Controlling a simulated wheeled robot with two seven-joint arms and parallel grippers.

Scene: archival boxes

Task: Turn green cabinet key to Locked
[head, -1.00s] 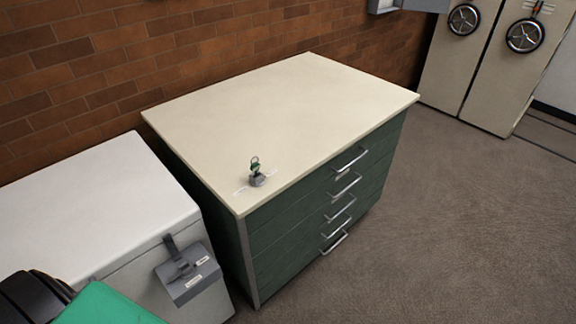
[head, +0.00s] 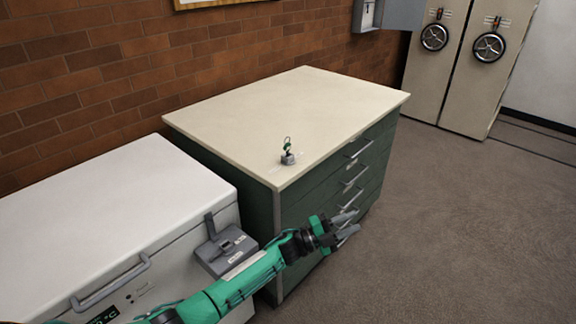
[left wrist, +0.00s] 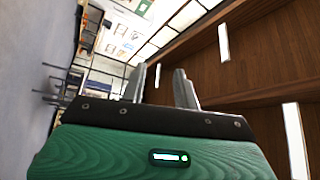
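The green cabinet (head: 325,190) has a cream top (head: 270,105) and several drawers with silver handles. A small key (head: 287,143) with a green bow stands upright in a grey lock (head: 288,159) at the top's near corner. Faint white labels lie beside the lock; I cannot read them, nor tell the key's exact turn. My left gripper (head: 347,225) is open and empty in front of the drawers, lower than the top and right of the key. Its two fingers (left wrist: 162,88) stand apart in the left wrist view. My right gripper is out of view.
A white chest (head: 100,215) with a grey latch box (head: 226,250) stands left of the cabinet. A brick wall (head: 100,70) runs behind. Tall cabinets with black wheels (head: 488,47) stand at the back right. The floor (head: 460,220) on the right is clear.

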